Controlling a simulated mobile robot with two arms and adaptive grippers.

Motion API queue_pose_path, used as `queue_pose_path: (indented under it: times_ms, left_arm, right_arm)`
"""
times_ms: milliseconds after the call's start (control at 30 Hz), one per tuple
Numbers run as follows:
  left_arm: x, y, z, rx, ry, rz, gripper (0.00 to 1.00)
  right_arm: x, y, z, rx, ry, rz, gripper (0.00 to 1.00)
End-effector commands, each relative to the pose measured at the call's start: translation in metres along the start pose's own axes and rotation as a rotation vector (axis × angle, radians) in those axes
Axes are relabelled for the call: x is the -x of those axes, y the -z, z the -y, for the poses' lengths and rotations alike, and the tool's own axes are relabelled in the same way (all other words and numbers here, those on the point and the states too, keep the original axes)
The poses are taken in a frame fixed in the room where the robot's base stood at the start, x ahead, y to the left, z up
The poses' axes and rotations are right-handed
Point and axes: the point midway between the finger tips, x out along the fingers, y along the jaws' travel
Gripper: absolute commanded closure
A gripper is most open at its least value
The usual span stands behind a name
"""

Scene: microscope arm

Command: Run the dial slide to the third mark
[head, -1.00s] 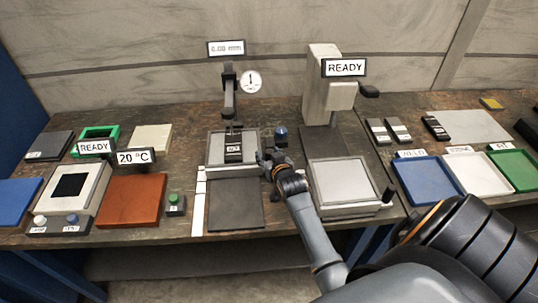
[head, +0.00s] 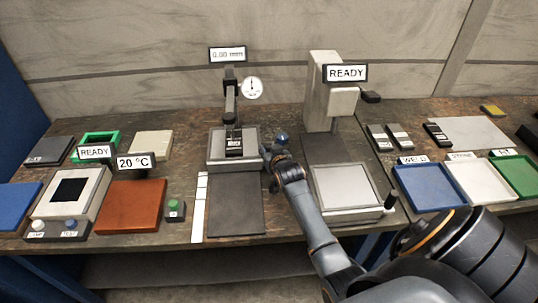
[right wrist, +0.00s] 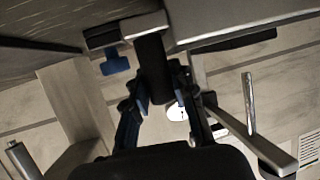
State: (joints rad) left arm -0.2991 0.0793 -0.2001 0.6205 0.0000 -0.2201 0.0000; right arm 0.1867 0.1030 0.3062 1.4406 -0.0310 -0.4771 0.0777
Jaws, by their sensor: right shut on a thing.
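The dial stand holds a round white dial (head: 252,87) and a readout (head: 228,55) showing 0.00 mm. Under its arm is the grey slide (head: 217,147) with a black block (head: 234,150) on it. A white strip (head: 199,205) runs along the left of the dark bed (head: 236,208). My right gripper (head: 271,167) is at the slide's right side. In the right wrist view the gripper (right wrist: 160,95) is shut on a dark cylindrical handle (right wrist: 153,62). The strip's marks are too small to read. My left gripper is not in view.
A blue knob (head: 282,138) stands just behind my right gripper. A press-like machine (head: 322,90) with a pale plate (head: 343,186) stands close on the right. A small box with a green button (head: 175,208) is left of the strip. Trays (head: 428,187) lie farther right.

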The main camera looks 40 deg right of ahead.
Motion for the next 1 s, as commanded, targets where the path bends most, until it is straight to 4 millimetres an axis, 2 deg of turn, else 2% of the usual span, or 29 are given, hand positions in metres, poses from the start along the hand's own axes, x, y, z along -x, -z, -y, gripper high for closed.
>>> queue_pose_path:
  times_ms: [133, 167, 267, 667, 833, 1000]
  left_arm:
    - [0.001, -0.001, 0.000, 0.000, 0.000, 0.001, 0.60]
    - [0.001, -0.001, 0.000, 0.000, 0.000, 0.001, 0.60]
    - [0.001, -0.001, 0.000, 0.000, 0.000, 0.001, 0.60]
    - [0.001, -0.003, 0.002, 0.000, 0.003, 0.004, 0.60]
    - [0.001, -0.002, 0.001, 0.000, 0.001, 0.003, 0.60]
    - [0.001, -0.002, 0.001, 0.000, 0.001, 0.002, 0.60]
  right_arm:
    - [0.000, 0.004, -0.001, 0.001, -0.002, -0.008, 1.00]
    - [0.000, 0.005, -0.001, 0.001, -0.002, -0.008, 0.72]
    - [0.000, 0.004, -0.001, 0.001, -0.002, -0.008, 0.52]
    - [0.005, 0.002, 0.000, 0.001, -0.001, -0.005, 0.52]
    - [0.027, 0.002, 0.000, 0.001, 0.000, -0.006, 0.52]
    - [0.062, 0.002, -0.001, 0.001, -0.001, -0.005, 0.52]
